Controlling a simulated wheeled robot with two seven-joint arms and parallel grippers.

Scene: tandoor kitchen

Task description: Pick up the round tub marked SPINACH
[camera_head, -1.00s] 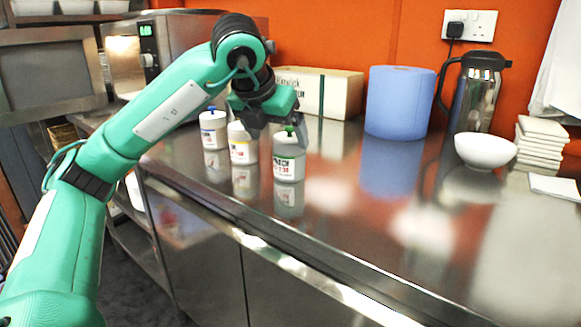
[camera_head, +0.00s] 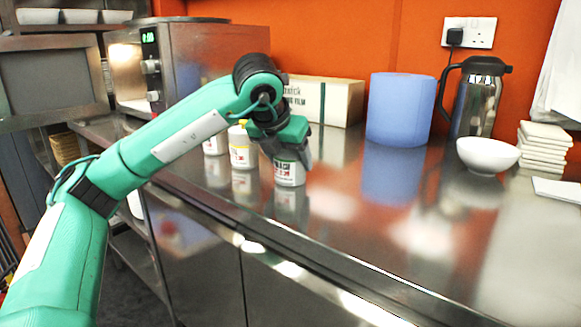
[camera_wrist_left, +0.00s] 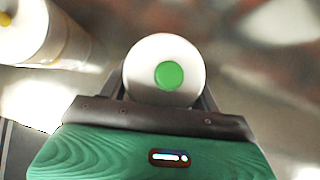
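A white round tub (camera_head: 289,174) with a green knob on its lid stands upright on the steel counter. Its label is partly covered and too small to read surely. My left gripper (camera_head: 291,158) is lowered over this tub from above, with its fingers beside the tub. In the left wrist view the tub's white lid and green knob (camera_wrist_left: 169,76) sit between the fingers. I cannot tell whether the fingers press on it. A second white tub (camera_head: 242,150) with a yellow knob stands just left. A third white tub (camera_head: 214,145) is partly hidden by my arm. My right gripper is out of view.
A film box (camera_head: 335,100), a blue roll (camera_head: 400,110), a steel jug (camera_head: 477,100), a white bowl (camera_head: 487,155) and stacked white tiles (camera_head: 543,142) stand behind and right. An oven (camera_head: 195,55) is at back left. The counter's front right is clear.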

